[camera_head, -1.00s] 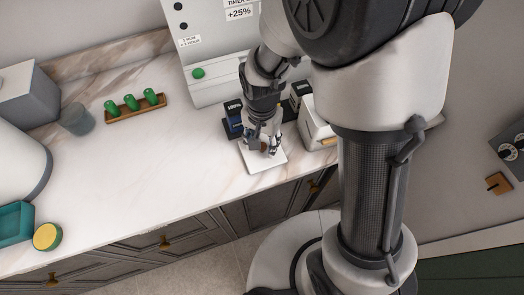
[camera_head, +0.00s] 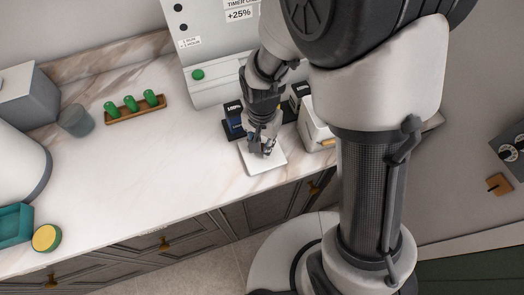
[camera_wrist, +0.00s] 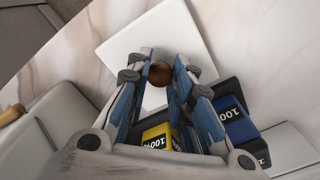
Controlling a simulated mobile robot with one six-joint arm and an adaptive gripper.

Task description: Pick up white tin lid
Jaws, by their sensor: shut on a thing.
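The white tin lid (camera_head: 270,166) is a flat white square that appears to lie on the marble counter near its front edge. In the wrist view the lid (camera_wrist: 125,42) has a round brown knob (camera_wrist: 160,74). My gripper (camera_head: 263,150) is over the lid, pointing down. In the wrist view my gripper's fingers (camera_wrist: 164,62) stand on either side of the knob, shut on it. In the head view the fingers hide the knob.
A white box (camera_head: 316,128) stands right of the lid. Dark blue packs (camera_head: 234,118) stand just behind it; a yellow pack (camera_wrist: 157,137) shows in the wrist view. A wooden tray (camera_head: 135,112) with green items lies left. The counter's middle is clear.

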